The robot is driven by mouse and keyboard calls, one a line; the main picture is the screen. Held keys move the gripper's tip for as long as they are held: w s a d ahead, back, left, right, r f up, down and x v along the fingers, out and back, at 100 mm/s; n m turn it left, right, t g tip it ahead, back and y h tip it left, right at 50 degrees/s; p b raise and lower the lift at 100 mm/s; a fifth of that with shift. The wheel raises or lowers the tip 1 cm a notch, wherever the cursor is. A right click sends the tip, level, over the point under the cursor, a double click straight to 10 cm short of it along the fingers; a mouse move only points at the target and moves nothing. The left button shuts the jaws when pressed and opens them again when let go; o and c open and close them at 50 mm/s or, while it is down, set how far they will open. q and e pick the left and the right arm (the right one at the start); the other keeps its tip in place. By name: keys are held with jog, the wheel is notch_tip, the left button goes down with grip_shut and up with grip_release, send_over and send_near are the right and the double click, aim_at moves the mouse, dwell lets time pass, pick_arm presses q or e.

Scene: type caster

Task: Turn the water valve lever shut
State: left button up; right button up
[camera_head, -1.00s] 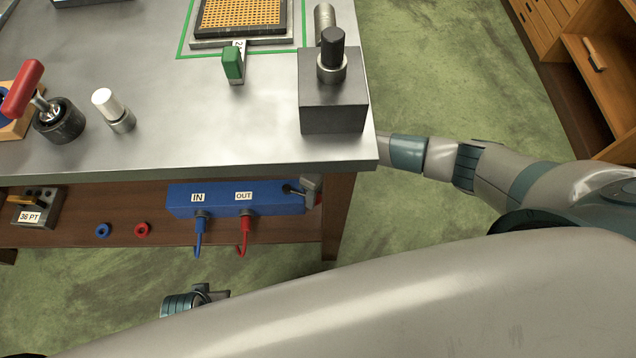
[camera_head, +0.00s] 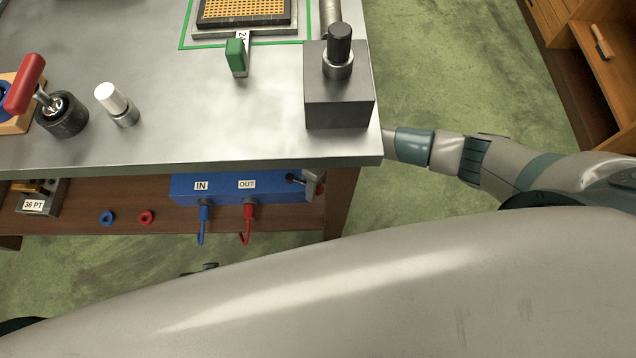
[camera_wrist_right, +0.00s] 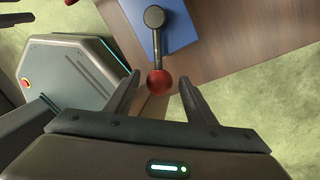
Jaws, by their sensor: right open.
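The blue valve block (camera_head: 225,188), labelled IN and OUT, sits under the tabletop at the shelf's right end. It also shows in the right wrist view (camera_wrist_right: 180,30). My right gripper (camera_wrist_right: 160,84) is open, with one finger on each side of the knob and visible gaps to both. In the head view my right gripper (camera_head: 313,182) is at the block's right end, mostly hidden by the tabletop. Only a dark sliver, apparently my left gripper (camera_head: 200,268), shows low down.
The metal tabletop (camera_head: 230,135) overhangs the valve. A blue hose and a red hose (camera_head: 248,222) hang from the block. Two small rings (camera_head: 146,216) lie on the shelf (camera_head: 75,220). A grey block with a black knob (camera_head: 338,95) stands at the table corner.

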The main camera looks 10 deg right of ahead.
jog(key=shift+r, duration=0.1)
jog(key=shift+w+d+r, duration=0.1)
jog(key=shift+r, duration=0.4)
jog(key=r, duration=0.5)
jog(key=shift+w+d+r, duration=0.1)
jog(key=shift+w+d, duration=0.25)
jog(key=shift+d+r, duration=0.1)
jog(key=shift+r, duration=0.35)
pick_arm(q)
jog(key=shift+w+f, duration=0.15)
jog(key=shift+f, duration=0.15)
